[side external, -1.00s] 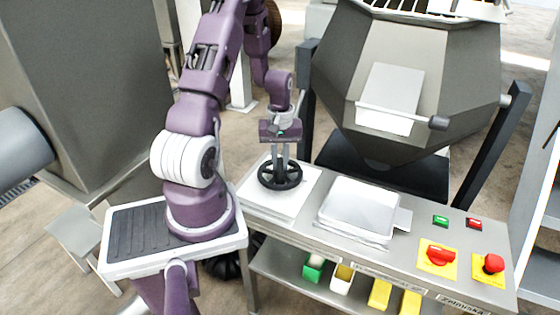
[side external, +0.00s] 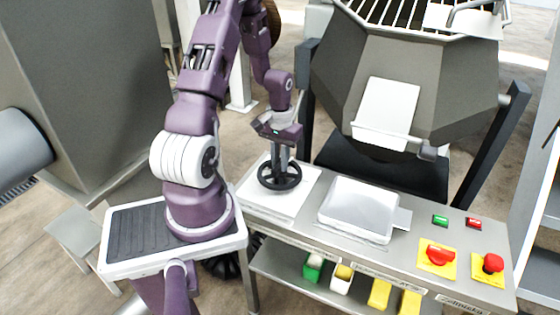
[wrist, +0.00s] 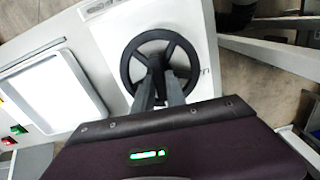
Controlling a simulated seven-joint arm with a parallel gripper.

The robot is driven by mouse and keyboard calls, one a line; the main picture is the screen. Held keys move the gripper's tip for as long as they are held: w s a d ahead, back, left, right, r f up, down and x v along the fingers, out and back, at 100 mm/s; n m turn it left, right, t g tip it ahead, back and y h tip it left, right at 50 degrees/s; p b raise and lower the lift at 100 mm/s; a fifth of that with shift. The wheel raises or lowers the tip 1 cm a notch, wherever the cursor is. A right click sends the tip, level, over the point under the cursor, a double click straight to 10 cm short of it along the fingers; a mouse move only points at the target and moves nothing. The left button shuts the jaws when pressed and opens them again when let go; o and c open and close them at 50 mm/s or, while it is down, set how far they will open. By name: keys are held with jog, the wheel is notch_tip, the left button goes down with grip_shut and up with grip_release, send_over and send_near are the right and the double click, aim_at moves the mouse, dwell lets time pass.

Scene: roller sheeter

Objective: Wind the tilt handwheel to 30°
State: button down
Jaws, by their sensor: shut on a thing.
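The black spoked handwheel (side external: 292,183) lies flat on a white plate at the left end of the steel bench. It also shows in the wrist view (wrist: 135,50). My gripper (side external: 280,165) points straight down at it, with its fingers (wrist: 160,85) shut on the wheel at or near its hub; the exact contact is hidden. The grey many-sided hopper (side external: 455,75) hangs behind the bench between dark posts, with its top grate (side external: 405,12) tipped toward the camera. No angle scale can be read.
A shallow metal tray (side external: 358,208) sits right of the wheel. Green (side external: 440,220) and red buttons (side external: 474,223), a red rotary switch (side external: 440,254) and a red stop button (side external: 493,263) are farther right. Small bins (side external: 342,278) stand on the lower shelf.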

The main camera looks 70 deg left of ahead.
dwell(0.4)
jog(key=c, duration=1.4)
grip_release()
jog(key=shift+o, duration=0.2)
notch_tip(320, 180, up, 7)
jog(key=shift+r, duration=0.1)
